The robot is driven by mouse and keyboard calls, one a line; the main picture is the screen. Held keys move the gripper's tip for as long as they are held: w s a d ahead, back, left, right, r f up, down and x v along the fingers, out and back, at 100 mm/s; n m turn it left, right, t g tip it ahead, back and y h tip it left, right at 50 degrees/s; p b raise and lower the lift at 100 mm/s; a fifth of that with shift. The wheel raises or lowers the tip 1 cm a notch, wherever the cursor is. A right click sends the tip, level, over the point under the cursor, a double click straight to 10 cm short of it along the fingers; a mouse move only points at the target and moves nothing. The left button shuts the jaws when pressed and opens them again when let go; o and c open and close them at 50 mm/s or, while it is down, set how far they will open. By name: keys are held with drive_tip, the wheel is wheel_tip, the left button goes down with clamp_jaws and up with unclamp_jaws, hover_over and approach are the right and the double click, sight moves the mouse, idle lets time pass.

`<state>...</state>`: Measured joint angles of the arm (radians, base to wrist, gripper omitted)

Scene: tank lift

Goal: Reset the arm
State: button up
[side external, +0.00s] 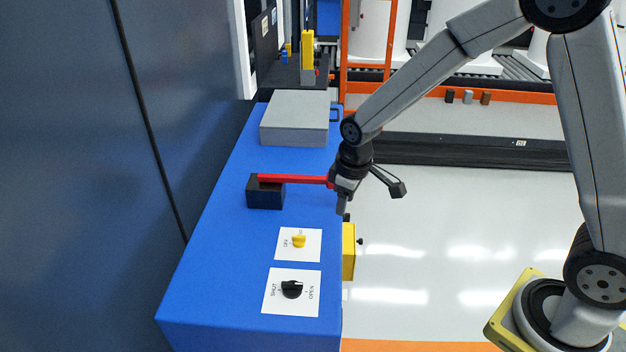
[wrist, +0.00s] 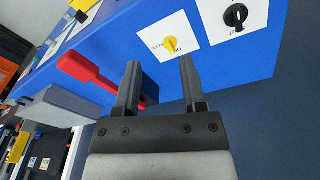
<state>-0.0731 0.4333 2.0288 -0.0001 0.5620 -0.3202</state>
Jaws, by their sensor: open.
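My gripper (side external: 343,200) is at the right edge of the blue bench, by the free end of the red lever (side external: 290,179). In the wrist view my gripper (wrist: 159,80) is open, with nothing between its fingers. There the red lever (wrist: 85,68) runs from the upper left and passes behind the left finger, which hides part of it. I cannot tell whether they touch. In the side view the lever lies about level, out from a black block (side external: 265,194) on the bench.
The blue bench (side external: 220,270) also carries a grey box (side external: 295,125), a yellow knob (side external: 299,241) and a black knob (side external: 291,289) on white plates. A yellow box (side external: 348,251) is on its right side. A dark wall (side external: 70,180) stands left.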

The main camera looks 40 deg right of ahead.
drive_tip(key=s+d+r+m, duration=0.1)
drive_tip(key=s+m, duration=0.1)
drive_tip(key=s, duration=0.4)
drive_tip(key=s+d+r+m+t, duration=0.1)
drive_tip(key=s+d+m, duration=0.1)
drive_tip(key=s, duration=0.5)
drive_tip(key=shift+s+m, duration=0.3)
drive_tip(key=shift+r, duration=0.1)
